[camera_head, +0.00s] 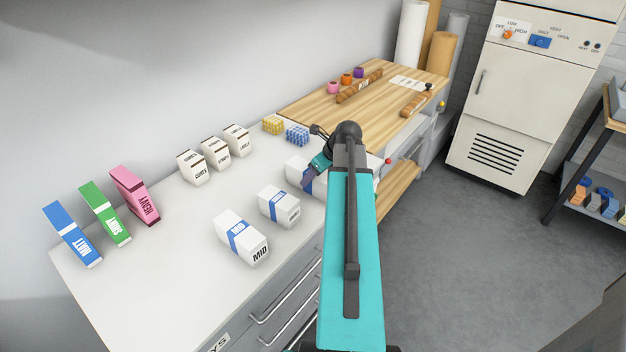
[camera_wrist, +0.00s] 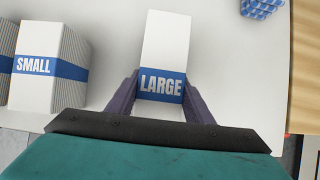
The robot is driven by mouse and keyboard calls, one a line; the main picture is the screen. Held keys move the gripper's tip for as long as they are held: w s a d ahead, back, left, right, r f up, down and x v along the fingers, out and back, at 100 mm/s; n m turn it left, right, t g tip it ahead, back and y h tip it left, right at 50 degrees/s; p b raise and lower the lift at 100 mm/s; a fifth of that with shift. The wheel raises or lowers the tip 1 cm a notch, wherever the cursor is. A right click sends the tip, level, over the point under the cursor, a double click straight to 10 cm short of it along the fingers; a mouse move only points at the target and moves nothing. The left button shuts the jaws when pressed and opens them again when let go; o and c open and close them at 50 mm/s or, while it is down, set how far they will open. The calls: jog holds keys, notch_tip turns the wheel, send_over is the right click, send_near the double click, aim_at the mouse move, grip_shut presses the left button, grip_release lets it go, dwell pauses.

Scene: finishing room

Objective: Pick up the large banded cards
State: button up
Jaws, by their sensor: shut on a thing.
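The large banded cards (camera_wrist: 165,40) are a white block with a blue band lettered LARGE, seen between my fingers in the wrist view. My gripper (camera_wrist: 161,88) is shut on the block, one dark finger at each side of the band. In the head view the large cards (camera_head: 295,168) stand at the counter's right part, partly hidden by my gripper (camera_head: 312,178) and arm. Whether they are clear of the counter I cannot tell. The small banded cards (camera_wrist: 47,67) stand to their left, and the mid banded cards (camera_head: 243,240) are nearer the front left.
The white counter (camera_head: 165,290) also holds blue (camera_head: 72,235), green (camera_head: 105,215) and pink boxes (camera_head: 135,197), white cartons (camera_head: 215,153), and yellow (camera_head: 273,124) and blue blocks (camera_head: 297,135) near the large cards. A wooden bench (camera_head: 390,115) adjoins on the right. The counter's front left is clear.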

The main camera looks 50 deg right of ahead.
jog(key=shift+r, duration=0.2)
jog(key=shift+d+r+b, duration=0.1)
jog(key=shift+r+b, duration=0.3)
jog(key=shift+r, duration=0.65)
jog(key=s+d+r+b, duration=0.1)
jog(key=s+r+b, duration=0.1)
jog(key=s, duration=1.4)
jog(key=shift+d+r+b, duration=0.25)
jog(key=shift+d+b, duration=0.1)
